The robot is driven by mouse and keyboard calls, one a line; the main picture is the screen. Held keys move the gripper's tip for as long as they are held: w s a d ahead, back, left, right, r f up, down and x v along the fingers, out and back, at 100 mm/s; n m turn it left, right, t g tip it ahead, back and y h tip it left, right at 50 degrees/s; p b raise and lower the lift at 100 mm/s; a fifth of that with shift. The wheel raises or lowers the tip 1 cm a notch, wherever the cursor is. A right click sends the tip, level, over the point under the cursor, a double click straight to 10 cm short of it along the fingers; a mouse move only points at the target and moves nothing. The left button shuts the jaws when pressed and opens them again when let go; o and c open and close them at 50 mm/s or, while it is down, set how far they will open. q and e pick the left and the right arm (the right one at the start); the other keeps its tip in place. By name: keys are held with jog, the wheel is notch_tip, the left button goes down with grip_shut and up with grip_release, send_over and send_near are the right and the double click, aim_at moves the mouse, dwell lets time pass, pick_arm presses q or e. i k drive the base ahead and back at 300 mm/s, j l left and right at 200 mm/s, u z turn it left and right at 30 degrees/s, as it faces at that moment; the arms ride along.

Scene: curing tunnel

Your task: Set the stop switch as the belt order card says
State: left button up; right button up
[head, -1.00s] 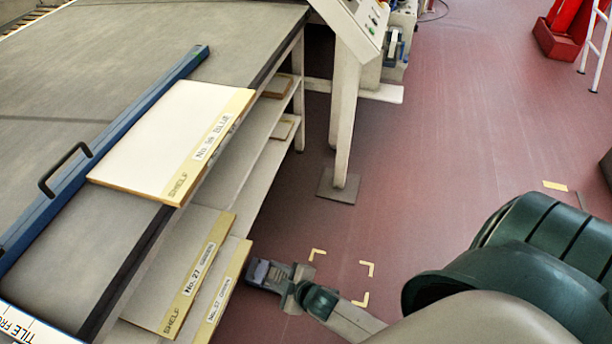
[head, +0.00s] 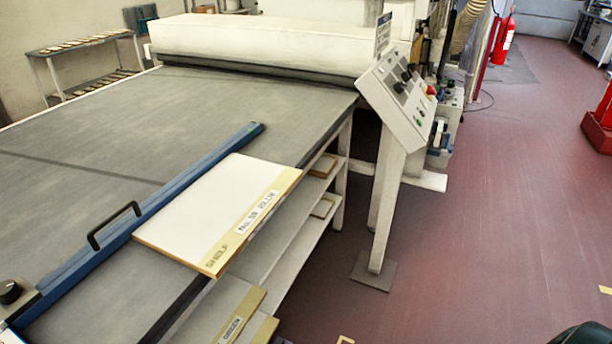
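A black knob (head: 10,292) on a grey box sits at the lower left, at the near end of the blue bar (head: 150,215) across the belt; its setting is too small to read. A sloped control panel (head: 398,95) on a post stands at the belt's right side, with black knobs, a red button and a green one. I cannot tell which of these is the stop switch. A small blue and white card (head: 383,32) stands above the panel; its text is unreadable. Neither gripper is in view; only a dark green part of my arm shows at bottom right.
A cream board (head: 205,205) labelled SHELF lies by the blue bar and overhangs the grey belt (head: 240,105). More labelled boards (head: 228,315) lie on the shelf below. The white tunnel housing (head: 260,45) crosses the belt's far end.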

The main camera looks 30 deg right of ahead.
aim_at(412, 66)
jog(key=z, duration=1.45)
jog(key=i+l+z, duration=0.35)
jog(key=i, duration=0.2)
jog(key=i+l+z, duration=0.35)
jog(key=i, duration=0.25)
jog(key=i+z, duration=0.35)
jog(key=i, duration=0.2)
jog(key=i+u, duration=0.3)
jog(key=i, duration=0.25)
jog(key=i+l+u, duration=0.3)
jog(key=i, duration=0.3)
jog(key=i+l+u, duration=0.1)
jog(key=i+u, duration=0.15)
jog(key=u, duration=0.15)
jog(key=i+l+u, duration=0.2)
jog(key=u, duration=0.15)
jog(key=i+l+u, duration=0.15)
jog(key=u, duration=0.25)
jog(key=i+l+u, duration=0.15)
jog(key=l+u, duration=0.2)
jog(key=i+l+u, duration=0.1)
jog(key=l+u, duration=0.15)
jog(key=l, duration=0.15)
jog(key=l+u, duration=0.3)
jog(key=i+l, duration=0.05)
jog(key=l, duration=0.05)
